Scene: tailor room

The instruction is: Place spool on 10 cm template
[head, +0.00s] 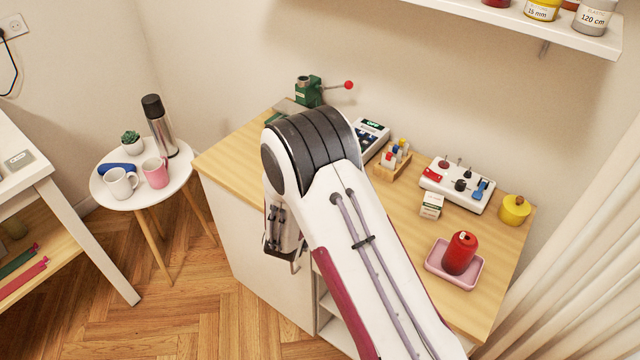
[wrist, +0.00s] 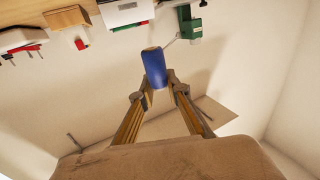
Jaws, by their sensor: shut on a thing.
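My gripper (wrist: 157,80) is shut on a blue cylinder (wrist: 154,62) that looks like the spool. Its fingertips hold it at the lower end in the wrist view, and it is clear of any surface there. I cannot make out a template marked 10 cm in either view. A grey plate with a small unreadable label (head: 18,158) lies on the white table at far left.
The wooden worktop (head: 490,296) holds a green press (head: 309,92), a control box (head: 460,182), a pink tray (head: 431,262) with a red cylinder (head: 461,254), and a yellow pot (head: 515,210). A round table (head: 140,200) carries mugs, a flask and a plant.

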